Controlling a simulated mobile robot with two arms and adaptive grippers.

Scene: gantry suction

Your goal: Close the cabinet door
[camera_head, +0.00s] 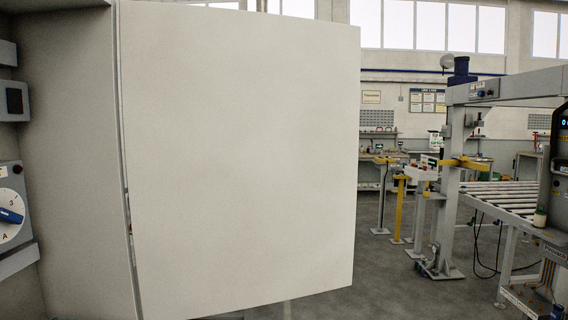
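The cabinet door (240,160) is a large plain white panel that fills the left and middle of the head view. It stands open, swung out from its hinge side along the cabinet's edge at the left. The grey cabinet (70,130) shows at the far left with its inner wall and fittings. No handle shows on the visible face of the door. Neither of my grippers is in view.
A roller conveyor (500,195) with a grey gantry frame (448,190) stands at the right. Yellow and grey posts (398,208) stand left of it. Workbenches line the back wall. Grey floor (385,285) is clear just right of the door.

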